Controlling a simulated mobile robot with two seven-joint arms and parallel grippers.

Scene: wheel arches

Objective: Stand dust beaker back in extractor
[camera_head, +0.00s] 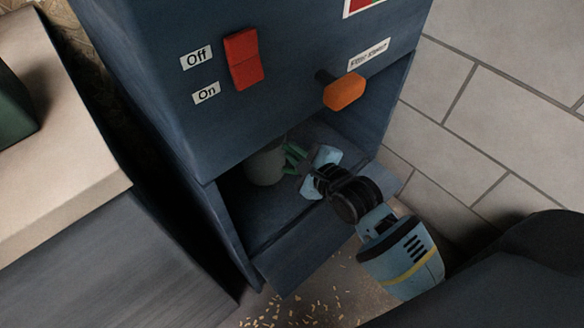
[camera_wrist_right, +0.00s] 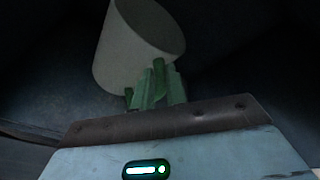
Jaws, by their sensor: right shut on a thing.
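The dust beaker (camera_head: 264,167) is a pale grey cylinder inside the lower opening of the dark blue extractor (camera_head: 160,105). It looks roughly upright; I cannot tell whether its base touches the compartment floor. My right gripper (camera_head: 292,159) reaches in from the right, its green fingers shut on the beaker's near side. In the right wrist view the beaker (camera_wrist_right: 138,48) stands beyond the green fingertips (camera_wrist_right: 156,88), its open rim toward the upper right. The top of the beaker is partly hidden by the cabinet front in the head view. My left gripper is not in view.
Wood chips (camera_head: 300,312) lie on the floor in front.

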